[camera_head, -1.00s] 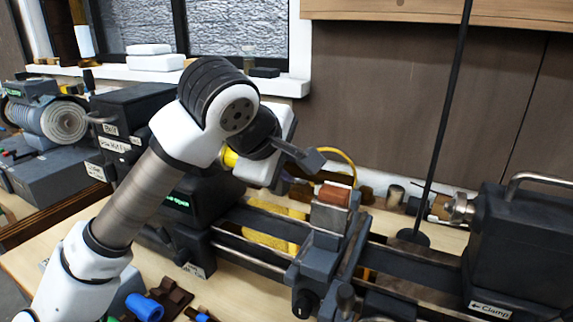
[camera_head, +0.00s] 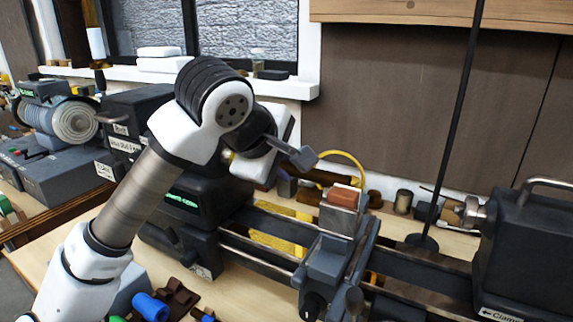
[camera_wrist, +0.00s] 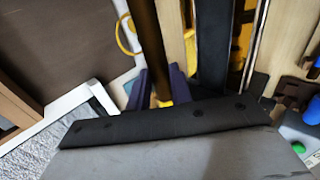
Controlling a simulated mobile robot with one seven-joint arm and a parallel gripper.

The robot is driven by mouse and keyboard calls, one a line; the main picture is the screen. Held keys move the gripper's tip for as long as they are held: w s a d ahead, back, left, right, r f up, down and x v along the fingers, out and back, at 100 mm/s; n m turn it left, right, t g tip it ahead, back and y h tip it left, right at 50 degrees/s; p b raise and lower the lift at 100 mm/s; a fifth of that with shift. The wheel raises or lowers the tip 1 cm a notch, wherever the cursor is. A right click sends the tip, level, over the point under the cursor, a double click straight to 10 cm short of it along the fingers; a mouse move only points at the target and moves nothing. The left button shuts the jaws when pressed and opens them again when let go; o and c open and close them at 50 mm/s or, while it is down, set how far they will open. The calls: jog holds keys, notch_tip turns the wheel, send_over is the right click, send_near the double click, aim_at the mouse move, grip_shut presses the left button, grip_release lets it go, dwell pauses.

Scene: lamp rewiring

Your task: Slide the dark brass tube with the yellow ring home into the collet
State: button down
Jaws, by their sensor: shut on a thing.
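My gripper (camera_wrist: 161,92) is shut on the dark brass tube (camera_wrist: 150,40), between two dark purple fingers in the wrist view. The tube's yellow ring (camera_wrist: 164,103) shows close to the fingers, on the wrist side. The tube runs away from the fingers toward the top of that view. In the head view, a stretch of the tube (camera_head: 316,176) shows beyond my gripper (camera_head: 290,180), above the lathe bed. A silver-nosed holder (camera_head: 474,213) faces left on the right-hand lathe block. I cannot tell whether it is the collet. My arm hides part of the left headstock.
A carriage with a reddish block (camera_head: 344,196) stands on the lathe bed right of my gripper. A yellow hose (camera_head: 348,162) loops behind it. A blue part (camera_head: 150,306) lies in front.

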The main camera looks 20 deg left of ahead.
jog(key=shift+w+a, duration=0.1)
jog(key=shift+a, duration=0.4)
jog(key=c, duration=1.2)
grip_release()
jog(key=shift+o, duration=0.2)
jog(key=b+v, duration=0.2)
jog(key=v, duration=1.2)
